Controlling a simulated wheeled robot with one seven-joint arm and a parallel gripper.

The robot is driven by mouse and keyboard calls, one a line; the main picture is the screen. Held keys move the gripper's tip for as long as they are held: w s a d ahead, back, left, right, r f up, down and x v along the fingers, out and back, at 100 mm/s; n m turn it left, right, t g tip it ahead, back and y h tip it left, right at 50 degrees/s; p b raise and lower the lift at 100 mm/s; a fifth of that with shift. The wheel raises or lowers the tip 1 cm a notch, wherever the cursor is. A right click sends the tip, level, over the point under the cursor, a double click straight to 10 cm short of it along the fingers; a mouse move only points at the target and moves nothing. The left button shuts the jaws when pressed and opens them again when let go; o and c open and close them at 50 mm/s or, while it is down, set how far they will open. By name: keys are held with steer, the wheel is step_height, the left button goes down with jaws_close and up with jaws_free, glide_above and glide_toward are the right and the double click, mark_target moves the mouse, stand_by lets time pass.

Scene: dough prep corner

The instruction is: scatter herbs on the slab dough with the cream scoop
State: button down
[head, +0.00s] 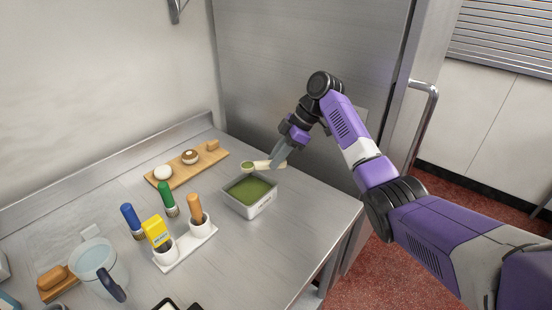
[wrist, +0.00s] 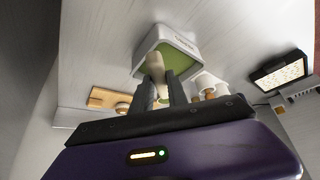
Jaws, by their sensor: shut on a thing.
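My gripper (head: 279,158) is shut on the handle of the cream scoop (head: 262,165), just above the back edge of the herb tub. Green herbs lie in the scoop's bowl, which points left. In the wrist view the scoop (wrist: 154,64) sticks out between my fingers (wrist: 158,88), over the tub.
The counter's right front is clear.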

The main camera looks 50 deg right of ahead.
steer(key=shift+w+d+b, duration=0.5)
steer(key=shift+w, duration=0.1)
step_height(320, 180, up, 3)
steer(key=shift+p, duration=1.1)
steer(key=shift+s, duration=0.1)
